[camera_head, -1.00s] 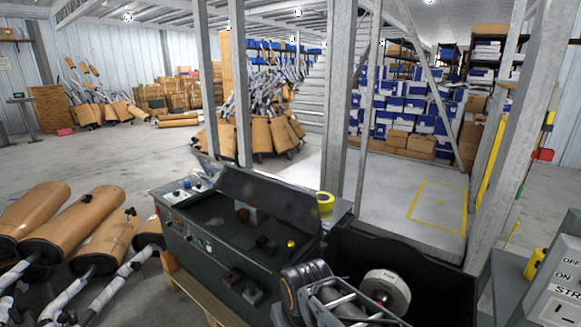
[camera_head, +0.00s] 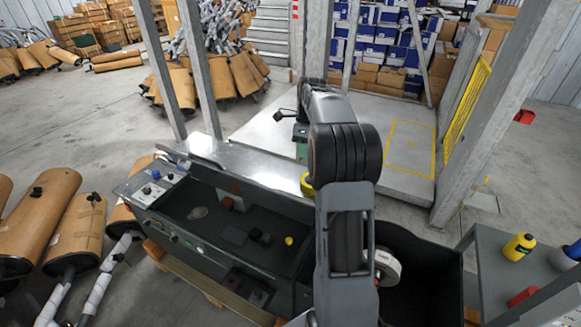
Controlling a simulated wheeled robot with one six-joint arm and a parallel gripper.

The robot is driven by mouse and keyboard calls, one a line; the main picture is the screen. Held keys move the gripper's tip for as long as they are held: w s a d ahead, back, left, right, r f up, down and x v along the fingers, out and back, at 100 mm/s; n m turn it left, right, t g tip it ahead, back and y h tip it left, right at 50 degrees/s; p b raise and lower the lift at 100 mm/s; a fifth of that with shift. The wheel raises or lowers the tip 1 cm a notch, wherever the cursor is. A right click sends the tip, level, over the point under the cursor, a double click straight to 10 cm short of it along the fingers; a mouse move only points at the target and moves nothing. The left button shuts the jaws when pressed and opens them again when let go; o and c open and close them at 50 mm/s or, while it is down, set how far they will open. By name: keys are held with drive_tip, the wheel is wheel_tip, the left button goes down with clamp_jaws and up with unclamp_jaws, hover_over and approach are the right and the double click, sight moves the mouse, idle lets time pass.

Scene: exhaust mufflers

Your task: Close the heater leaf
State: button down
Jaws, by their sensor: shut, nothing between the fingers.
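The heater leaf (camera_head: 243,163) looks to be the long shiny metal panel along the back edge of the dark heater box (camera_head: 200,268). It stands open at the back, and the box's dark well below it is uncovered. My arm reaches over the right part of the box, hiding the leaf's right end in part. My gripper (camera_head: 279,116) is small and dark in this view, shut and empty. It appears beyond the leaf's back edge, to the right of its middle, pointing left. I see no contact with the leaf.
Grey steel posts (camera_head: 198,70) stand behind the box. A yellow tape roll (camera_head: 307,185) sits at the box's right end. A dark bin (camera_head: 425,285) and a grey side table (camera_head: 500,262) stand to the right. Wrapped mufflers (camera_head: 75,235) lie at left.

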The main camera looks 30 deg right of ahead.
drive_tip(key=shift+m, duration=0.6)
drive_tip(key=shift+s+a+r+x, duration=0.1)
drive_tip(key=shift+s+a+x, duration=0.15)
drive_tip(key=shift+x, duration=1.65)
drive_tip(key=shift+s+a+r+x, duration=0.15)
drive_tip(key=shift+a+x, duration=0.2)
drive_tip(key=shift+x, duration=1.55)
drive_tip(key=shift+s+a+x, duration=0.2)
drive_tip(key=shift+a+x, duration=0.1)
drive_tip(key=shift+x, duration=1.6)
